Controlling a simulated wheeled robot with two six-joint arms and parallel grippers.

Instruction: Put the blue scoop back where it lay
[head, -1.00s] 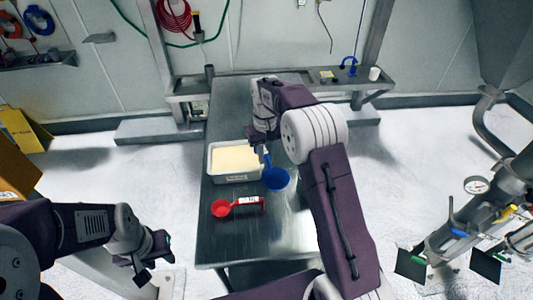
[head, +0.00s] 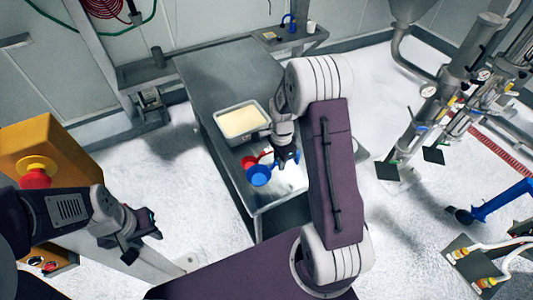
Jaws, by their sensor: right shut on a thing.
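The blue scoop (head: 257,176) is at my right gripper (head: 283,160), near the front part of the metal table (head: 215,75). The gripper is shut on the scoop, whose handle is mostly hidden by the gripper. I cannot tell whether the scoop touches the table. The red scoop (head: 249,162) is right behind the blue bowl and partly covered by it and the gripper. My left gripper (head: 143,242) is open and empty, off to the left, away from the table.
A yellow box with a red button (head: 35,178) stands at the left. A shelf with a blue item and a white cup (head: 311,27) is behind the table. Pipework with a gauge (head: 428,91) stands at the right. The rear of the table is clear.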

